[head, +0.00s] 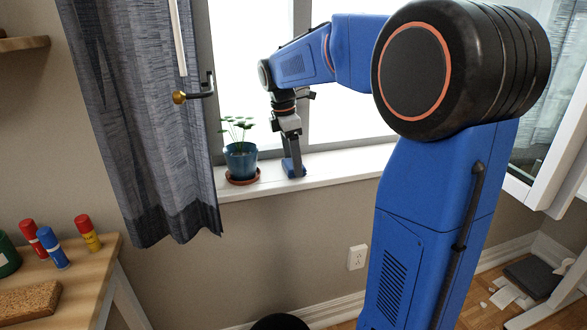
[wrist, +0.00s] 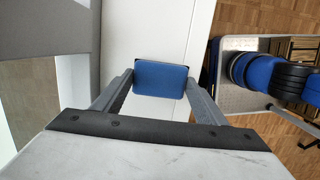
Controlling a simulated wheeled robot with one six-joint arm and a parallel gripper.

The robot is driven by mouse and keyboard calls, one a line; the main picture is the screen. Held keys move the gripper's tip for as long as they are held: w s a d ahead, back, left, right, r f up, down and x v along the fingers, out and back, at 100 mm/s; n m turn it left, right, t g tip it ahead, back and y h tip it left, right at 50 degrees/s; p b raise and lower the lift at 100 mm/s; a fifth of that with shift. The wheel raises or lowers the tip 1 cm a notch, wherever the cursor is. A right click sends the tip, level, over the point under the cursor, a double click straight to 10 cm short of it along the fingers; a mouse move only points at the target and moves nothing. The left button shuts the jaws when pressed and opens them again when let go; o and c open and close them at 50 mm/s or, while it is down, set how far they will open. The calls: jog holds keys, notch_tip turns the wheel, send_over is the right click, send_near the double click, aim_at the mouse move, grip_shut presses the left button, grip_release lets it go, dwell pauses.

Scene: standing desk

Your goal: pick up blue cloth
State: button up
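The fingers partly hide the cloth there.
A blue pot with a green plant (head: 240,160) stands on a saucer just left of my gripper. A grey curtain (head: 150,130) hangs further left. A wooden table (head: 85,290) with red, blue and yellow tubes is at lower left. The sill to the right is clear.

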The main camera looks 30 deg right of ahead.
notch_tip(320, 180, up, 10)
dwell(0.7)
